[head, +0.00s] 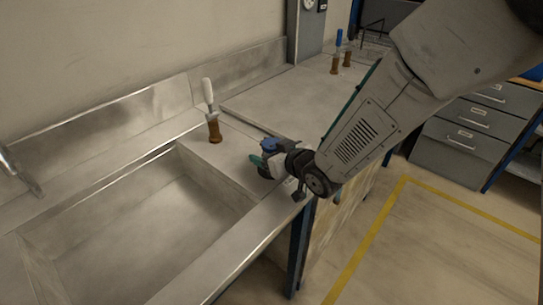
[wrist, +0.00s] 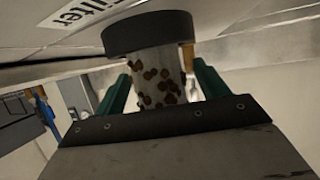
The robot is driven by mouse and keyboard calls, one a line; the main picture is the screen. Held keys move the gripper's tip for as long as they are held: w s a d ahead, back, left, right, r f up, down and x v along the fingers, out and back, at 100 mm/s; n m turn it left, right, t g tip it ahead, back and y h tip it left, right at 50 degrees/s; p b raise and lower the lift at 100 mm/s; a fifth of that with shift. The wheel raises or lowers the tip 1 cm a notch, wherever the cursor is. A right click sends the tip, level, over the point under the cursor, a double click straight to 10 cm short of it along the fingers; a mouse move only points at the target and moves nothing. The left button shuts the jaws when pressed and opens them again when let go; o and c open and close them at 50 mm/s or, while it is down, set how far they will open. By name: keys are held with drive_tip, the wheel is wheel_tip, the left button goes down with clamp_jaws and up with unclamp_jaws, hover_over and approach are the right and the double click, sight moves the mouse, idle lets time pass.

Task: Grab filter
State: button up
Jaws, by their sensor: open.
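The filter (wrist: 160,88) is a pale cylinder with brown spots and a wide dark collar (wrist: 148,33) at its upper end in the wrist view. My gripper (wrist: 160,76) is open, with one green finger on each side of the filter. A gap shows between the filter and each finger. The filter's lower end is hidden behind my gripper's body. A white label reading "Filter" (wrist: 82,13) is on the surface at upper left. In the head view my gripper (head: 264,164) is at the counter's front edge, beside a small blue part (head: 273,144); the filter is not clear there.
A metal sink (head: 140,235) fills the left of the counter. A white-topped brown-based upright tool (head: 211,118) stands behind my gripper. Blue-topped tools (head: 337,55) stand farther back. Grey drawers (head: 462,140) are at right. The floor inside the yellow line (head: 370,240) is clear.

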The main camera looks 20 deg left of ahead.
drive_tip(key=shift+w+a+f, duration=0.2)
drive_tip(key=shift+w+a, duration=0.05)
drive_tip(key=shift+a, duration=0.1)
drive_tip(key=shift+c, duration=0.3)
drive_tip(key=c, duration=1.1)
drive_tip(key=shift+r, duration=0.1)
